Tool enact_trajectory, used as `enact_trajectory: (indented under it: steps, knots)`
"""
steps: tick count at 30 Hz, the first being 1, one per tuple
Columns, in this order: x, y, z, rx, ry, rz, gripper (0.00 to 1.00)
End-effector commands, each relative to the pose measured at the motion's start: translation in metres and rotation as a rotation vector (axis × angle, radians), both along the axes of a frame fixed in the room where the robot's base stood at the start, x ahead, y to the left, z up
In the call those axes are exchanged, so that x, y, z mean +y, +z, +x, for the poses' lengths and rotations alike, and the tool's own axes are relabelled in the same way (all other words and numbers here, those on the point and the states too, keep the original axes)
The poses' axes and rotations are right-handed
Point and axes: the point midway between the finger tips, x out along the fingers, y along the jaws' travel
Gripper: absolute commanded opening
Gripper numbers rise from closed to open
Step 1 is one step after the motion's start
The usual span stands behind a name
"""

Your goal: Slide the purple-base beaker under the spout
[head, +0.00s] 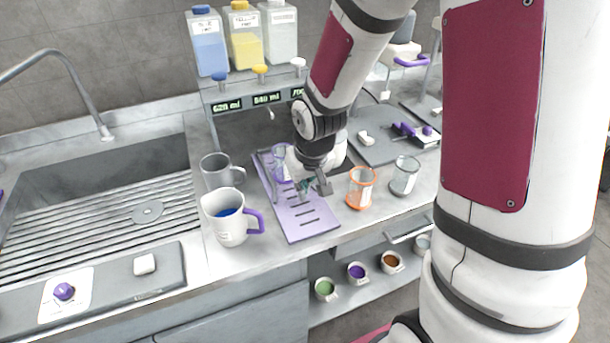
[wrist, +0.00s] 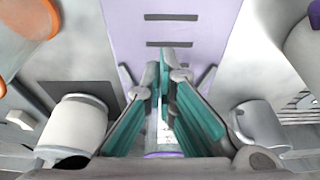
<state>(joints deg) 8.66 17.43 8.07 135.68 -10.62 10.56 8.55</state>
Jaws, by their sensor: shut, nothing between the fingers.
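The purple-base beaker (head: 281,165) is a clear glass on the rear part of the purple slotted tray (head: 314,230) in the head view, partly hidden by my wrist. A small spout tip (head: 270,114) hangs from the dispenser above the rear of the tray. My gripper (head: 318,188) is low over the tray, in front of and to the right of the beaker, with its fingers shut and empty. In the wrist view the teal fingers (wrist: 166,62) meet over the tray (wrist: 215,20). A purple edge (wrist: 165,155) shows between the finger bases, probably the beaker; contact is unclear.
An orange-base beaker (head: 361,188) and a grey-base beaker (head: 404,176) stand right of the tray. The sink (head: 110,180) lies further left. The tray's front part is clear.

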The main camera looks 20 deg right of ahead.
Motion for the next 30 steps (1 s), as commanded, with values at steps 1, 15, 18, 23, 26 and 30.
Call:
enact_trajectory:
  steps: [1,15,18,23,26,30]
  knots:
    - [0.001,-0.012,0.003,0.005,0.002,-0.001,0.00]
    - [0.000,-0.010,0.044,-0.001,0.000,-0.001,0.00]
    - [0.000,-0.010,0.044,-0.001,0.000,-0.001,0.00]
    - [0.000,-0.010,0.044,-0.001,-0.001,-0.001,0.00]
    - [0.000,-0.011,0.050,-0.001,-0.001,-0.001,0.00]
    - [0.000,-0.012,0.079,-0.003,0.000,-0.001,0.00]
